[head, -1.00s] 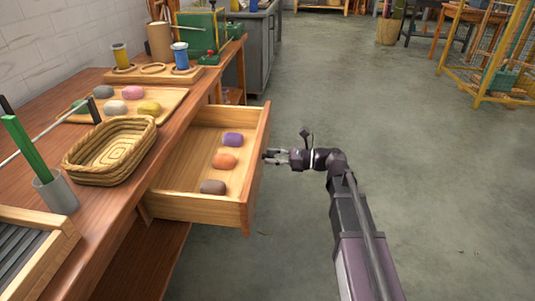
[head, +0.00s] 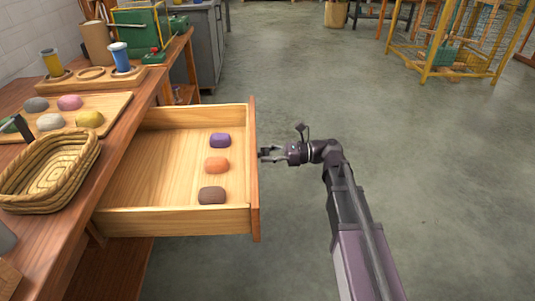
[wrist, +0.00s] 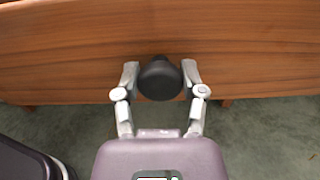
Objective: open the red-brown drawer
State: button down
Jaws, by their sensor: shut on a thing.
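The red-brown drawer (head: 255,185) is pulled out of the wooden bench, and its pale inside shows in the head view. In it lie a purple skein (head: 220,140), an orange skein (head: 217,165) and a brown skein (head: 212,195), in a row near the front panel. My gripper (head: 264,154) is at the outer side of the drawer front. In the wrist view my gripper (wrist: 160,84) is shut on the round black knob (wrist: 160,79), one finger on each side, against the red-brown drawer front (wrist: 60,60).
On the bench top (head: 100,185) stand a woven basket (head: 50,172), a wooden tray (head: 112,104) with several skeins, and a rack (head: 95,77) with a yellow and a blue spool. Open grey floor (head: 430,200) lies to the right.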

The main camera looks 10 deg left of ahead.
jog(key=shift+a, duration=0.1)
jog(key=shift+c, duration=0.9)
grip_release()
jog(key=v, duration=1.2)
